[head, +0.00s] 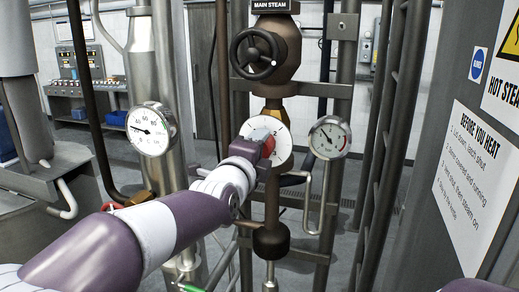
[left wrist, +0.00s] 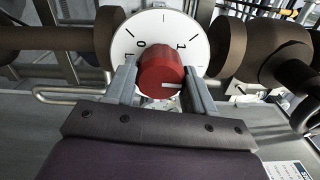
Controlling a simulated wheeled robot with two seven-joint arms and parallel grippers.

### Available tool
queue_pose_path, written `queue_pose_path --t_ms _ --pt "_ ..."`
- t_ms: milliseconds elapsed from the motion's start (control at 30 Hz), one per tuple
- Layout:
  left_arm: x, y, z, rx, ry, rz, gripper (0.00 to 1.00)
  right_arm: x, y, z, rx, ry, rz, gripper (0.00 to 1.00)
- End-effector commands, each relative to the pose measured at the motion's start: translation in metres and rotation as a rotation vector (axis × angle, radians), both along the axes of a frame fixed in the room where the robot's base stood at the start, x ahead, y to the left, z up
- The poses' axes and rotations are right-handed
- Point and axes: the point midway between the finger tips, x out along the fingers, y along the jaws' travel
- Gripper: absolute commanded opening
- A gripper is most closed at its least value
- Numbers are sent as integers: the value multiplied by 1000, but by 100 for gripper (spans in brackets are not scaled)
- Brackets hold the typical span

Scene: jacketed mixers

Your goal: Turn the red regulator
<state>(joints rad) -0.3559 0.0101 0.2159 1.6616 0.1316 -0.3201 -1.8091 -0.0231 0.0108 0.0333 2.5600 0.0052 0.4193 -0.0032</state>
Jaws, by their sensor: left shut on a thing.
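The red regulator (head: 268,148) is a round knob on a white dial plate (head: 283,150) on the brown vertical pipe, below the black handwheel. In the left wrist view the red regulator (left wrist: 162,66) sits between my two fingers, in front of the white dial (left wrist: 193,45) with the figures 0 and 1. A short pale mark shows low on the knob's face. My left gripper (head: 260,138) is shut on the regulator, one finger on each side; it also shows in the left wrist view (left wrist: 160,80). In the head view it hides part of the knob and dial. My right gripper is out of view.
A black handwheel (head: 257,54) sits just above the regulator. Pipes and a dark ladder-like frame (head: 393,130) stand nearby. A signed panel (head: 470,190) closes off the right.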

Motion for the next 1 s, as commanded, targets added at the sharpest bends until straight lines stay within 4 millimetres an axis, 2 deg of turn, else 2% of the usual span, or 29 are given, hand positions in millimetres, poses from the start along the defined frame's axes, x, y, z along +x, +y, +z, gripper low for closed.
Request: queue_pose_path --t_ms 33,233,267,333,633,733,867,1000 --pt "1 0 -5 4 11 0 24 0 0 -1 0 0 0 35" --pt "1 0 -5 3 12 0 24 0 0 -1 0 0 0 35" --pt "1 0 -5 3 12 0 57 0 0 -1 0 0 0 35" --pt "0 0 -5 2 10 0 80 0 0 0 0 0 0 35" --pt "-1 1 -2 0 3 0 80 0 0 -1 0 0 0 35" --pt "-9 3 -3 -2 2 0 80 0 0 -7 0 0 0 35" --pt "-35 12 -5 -1 -1 0 80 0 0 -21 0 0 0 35" --pt "-72 25 -5 -3 0 1 80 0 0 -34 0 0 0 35"
